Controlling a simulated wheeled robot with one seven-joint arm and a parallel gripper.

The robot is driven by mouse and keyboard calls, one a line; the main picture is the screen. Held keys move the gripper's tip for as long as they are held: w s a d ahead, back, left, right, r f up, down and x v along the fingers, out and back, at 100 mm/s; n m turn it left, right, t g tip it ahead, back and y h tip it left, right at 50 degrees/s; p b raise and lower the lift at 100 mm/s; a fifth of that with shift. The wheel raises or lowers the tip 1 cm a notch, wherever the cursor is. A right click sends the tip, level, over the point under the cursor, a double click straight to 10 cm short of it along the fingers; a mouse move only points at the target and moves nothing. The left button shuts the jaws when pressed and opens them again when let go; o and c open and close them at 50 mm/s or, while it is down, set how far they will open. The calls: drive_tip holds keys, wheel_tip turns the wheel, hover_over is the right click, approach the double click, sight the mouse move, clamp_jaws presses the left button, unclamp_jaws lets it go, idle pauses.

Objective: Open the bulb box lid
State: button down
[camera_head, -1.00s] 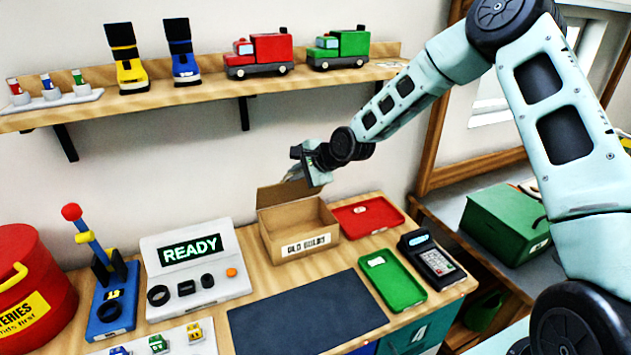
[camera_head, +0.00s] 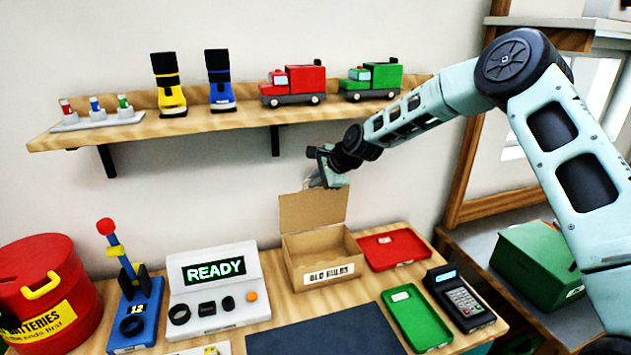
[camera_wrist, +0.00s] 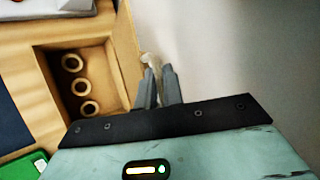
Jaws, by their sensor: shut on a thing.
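The cardboard bulb box (camera_head: 324,271) stands on the wooden counter, its front label partly readable. Its lid (camera_head: 313,211) stands raised, roughly upright, at the back of the box. My gripper (camera_head: 322,180) is at the lid's top edge, shut on it. In the wrist view the gripper fingers (camera_wrist: 159,86) are close together around a pale strip at the lid's edge. The wrist view also shows the open bulb box (camera_wrist: 106,55) with several round, ring-like items inside. The exact contact between fingers and lid is small and hard to see.
A red tray (camera_head: 393,248) lies right of the box, with a green tray (camera_head: 417,318) and card terminal (camera_head: 459,298) nearer. The READY panel (camera_head: 216,292) stands left. A shelf (camera_head: 235,118) with trucks and flashlights runs above. A dark mat (camera_head: 330,335) lies in front.

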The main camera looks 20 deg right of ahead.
drive_tip(key=shift+s+f, duration=0.15)
drive_tip(key=shift+f, duration=0.05)
drive_tip(key=c, duration=1.5)
unclamp_jaws()
drive_tip(key=shift+c, duration=0.2)
drive_tip(key=shift+r, duration=0.1)
drive_tip(key=shift+d+r, duration=0.15)
drive_tip(key=b+v, duration=0.4)
drive_tip(key=v, duration=0.7)
drive_tip(key=shift+s+r, duration=0.2)
